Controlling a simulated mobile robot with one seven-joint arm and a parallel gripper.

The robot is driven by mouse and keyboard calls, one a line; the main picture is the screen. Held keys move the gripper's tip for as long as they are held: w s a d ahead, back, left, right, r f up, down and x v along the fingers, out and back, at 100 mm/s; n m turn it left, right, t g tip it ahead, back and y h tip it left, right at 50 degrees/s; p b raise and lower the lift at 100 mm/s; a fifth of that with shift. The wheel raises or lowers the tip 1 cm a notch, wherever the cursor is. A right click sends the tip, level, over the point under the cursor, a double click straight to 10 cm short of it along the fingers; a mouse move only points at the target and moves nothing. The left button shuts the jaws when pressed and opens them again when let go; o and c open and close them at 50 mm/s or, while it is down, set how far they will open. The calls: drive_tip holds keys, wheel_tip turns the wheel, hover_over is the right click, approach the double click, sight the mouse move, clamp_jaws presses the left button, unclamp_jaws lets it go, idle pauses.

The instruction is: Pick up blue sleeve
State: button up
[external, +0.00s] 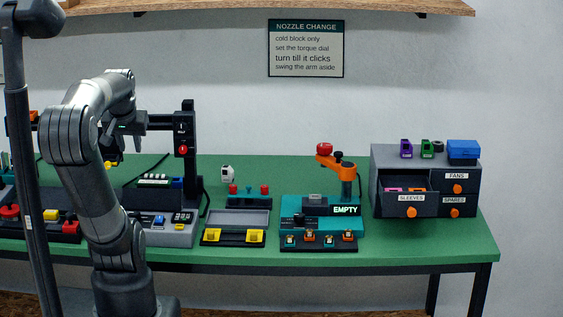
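I cannot clearly pick out a blue sleeve. The open drawer labelled SLEEVES (411,211) holds pink and orange pieces, and its inside is partly hidden by its front. A blue box-like item (462,149) sits on top of the drawer cabinet. Small dark blue or teal and orange pieces (348,236) stand in the rack in front of the teal station. My gripper (113,158) is at the left over the bench, in front of a printer and far from the drawer. Its fingers are small and dark, so I cannot tell whether they are open.
The green bench (385,240) carries a grey printer (172,232) with a dark upright, a tray with yellow blocks (235,222) and a teal station (303,208) showing EMPTY, with an orange arm above it. Purple and green pieces (406,148) stand on the cabinet (430,166).

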drive_tip(key=w+a+r+m+y, duration=0.1)
drive_tip(key=w+a+r, duration=0.3)
drive_tip(key=w+a, duration=0.3)
drive_tip(key=w+a+r+m+y, duration=0.2)
drive_tip(key=w+a+r, duration=0.3)
drive_tip(key=w+a, duration=0.2)
drive_tip(key=w+a+r+m+y, duration=0.2)
drive_tip(key=w+a+r, duration=0.3)
drive_tip(key=w+a, duration=0.2)
drive_tip(key=shift+w+a+t, duration=0.1)
drive_tip(key=shift+w+t, duration=0.2)
drive_tip(key=shift+w, duration=0.8)
drive_tip(key=w+d+f+m+g+h, duration=0.15)
drive_tip(key=w+d+f+m, duration=0.35)
drive_tip(key=w+f, duration=0.55)
drive_tip(key=m+g+h, duration=0.4)
drive_tip(key=m+g, duration=0.1)
drive_tip(key=m, duration=0.2)
approach(180, 181)
drive_tip(key=w+r, duration=0.2)
drive_tip(key=w, duration=0.2)
drive_tip(key=shift+m, duration=0.3)
drive_tip(key=f, duration=0.5)
drive_tip(key=shift+w+a, duration=0.2)
drive_tip(key=shift+a, duration=0.05)
drive_tip(key=shift+f, duration=2.9)
drive_tip(key=shift+c, duration=0.4)
clamp_jaws()
